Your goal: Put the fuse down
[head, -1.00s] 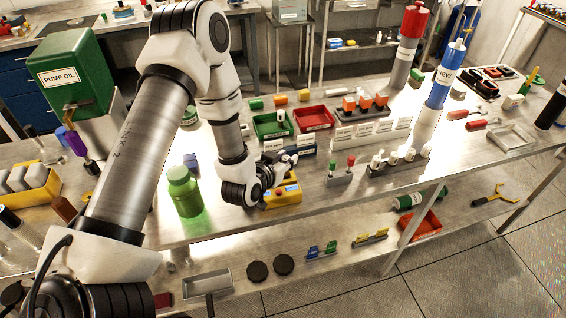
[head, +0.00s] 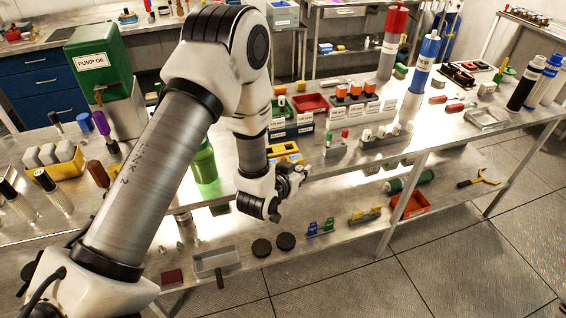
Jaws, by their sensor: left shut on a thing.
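My left gripper (head: 294,178) is at the front edge of the workbench (head: 335,166), in front of a yellow box (head: 284,150). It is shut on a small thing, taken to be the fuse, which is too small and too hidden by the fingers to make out. My right gripper is not in view.
A holder with one red and one green top (head: 335,146) stands right of the gripper. A green bottle (head: 205,163) is partly hidden behind my left arm. The lower shelf holds black discs (head: 262,247) and a red tray (head: 408,206).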

